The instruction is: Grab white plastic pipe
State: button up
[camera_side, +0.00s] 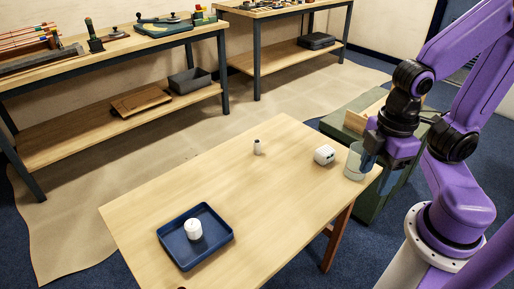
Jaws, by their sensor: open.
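A wider white cylindrical piece (194,229) stands in the blue tray (172,247) at the table's front left. I cannot tell for certain which of these is the white plastic pipe. My gripper (368,163) is open and points down at the right end of the table, by a clear container (352,163). The gripper overlaps the container's right side in this view, so I cannot tell if they touch. Its fingertips are small and hard to make out.
The white block (324,155) with dark marks on its side sits between the small cylinder and the clear container. The middle of the wooden table (262,200) is clear. A green case (345,125) stands behind the table's right end. Workbenches with tools are at the back.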

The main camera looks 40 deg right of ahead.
aim_at(257, 145)
jog(key=w+d+f+n+t+h, duration=0.2)
jog(key=w+h, duration=0.2)
jog(key=w, duration=0.6)
jog(key=w+d+f+n+t+h, duration=0.2)
jog(key=w+d+n+h, duration=0.15)
jog(key=w, duration=0.65)
jog(key=w+d+f+n+t+h, duration=0.1)
jog(key=w+d+f+t+h, duration=0.3)
jog(key=w, duration=0.6)
jog(key=w+f+n+t, duration=0.2)
jog(key=w+f+n, duration=0.1)
jog(key=f, duration=0.3)
jog(key=w+a+f+n+t, duration=0.1)
jog(key=w+f+n+t, duration=0.1)
jog(key=f, duration=0.4)
jog(key=w+a+f+n+t, duration=0.1)
jog(key=w+f+n+t, duration=0.1)
jog(key=w+f+n, duration=0.2)
jog(key=shift+w+a+f+n+y, duration=0.15)
jog(key=shift+w+f+n, duration=0.05)
jog(key=shift+w+f, duration=0.45)
jog(key=shift+w+a+f+n+y, duration=0.1)
jog(key=shift+w+f+n, duration=0.05)
jog(key=shift+w+f, duration=0.45)
jog(key=shift+r+x, duration=0.15)
jog(key=shift+x, duration=1.7)
jog(key=shift+r+x, duration=0.15)
jog(key=shift+x, duration=1.7)
jog(key=shift+w, duration=0.1)
jog(key=c, duration=1)
